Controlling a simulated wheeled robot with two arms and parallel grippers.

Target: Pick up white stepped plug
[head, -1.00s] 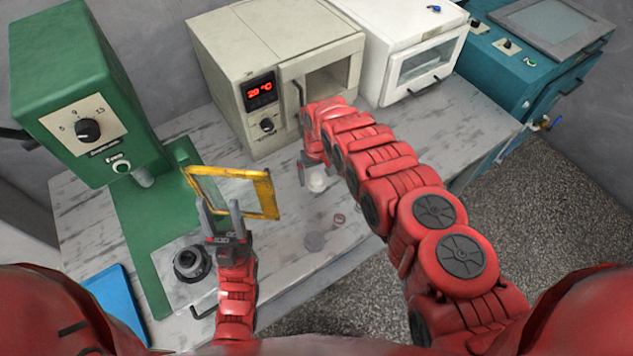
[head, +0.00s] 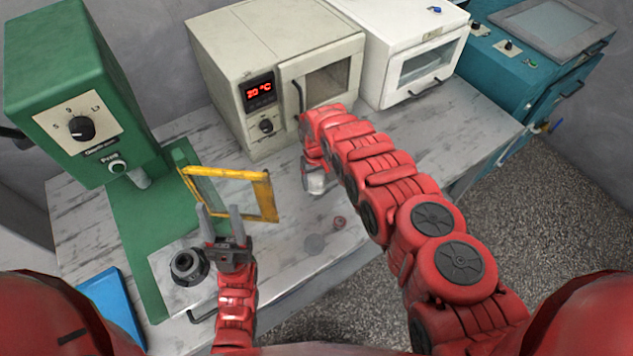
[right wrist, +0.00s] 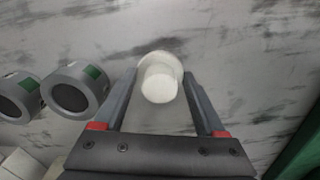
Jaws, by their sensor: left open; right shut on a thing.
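The white stepped plug (right wrist: 160,84) stands between the two fingers of my right gripper (right wrist: 160,76) in the right wrist view, a narrower step on a wider round base. The fingers are shut on it. In the head view my right gripper (head: 316,180) is on the marble bench in front of the beige oven and mostly covers the plug. I cannot tell whether the plug still touches the bench. My left gripper (head: 220,213) is open and empty, in front of the yellow-framed pane.
A yellow-framed pane (head: 268,197) stands beside the green press (head: 85,85). Two grey cylinders (right wrist: 78,90) are left in the wrist view. The beige oven (head: 265,60) stands behind.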

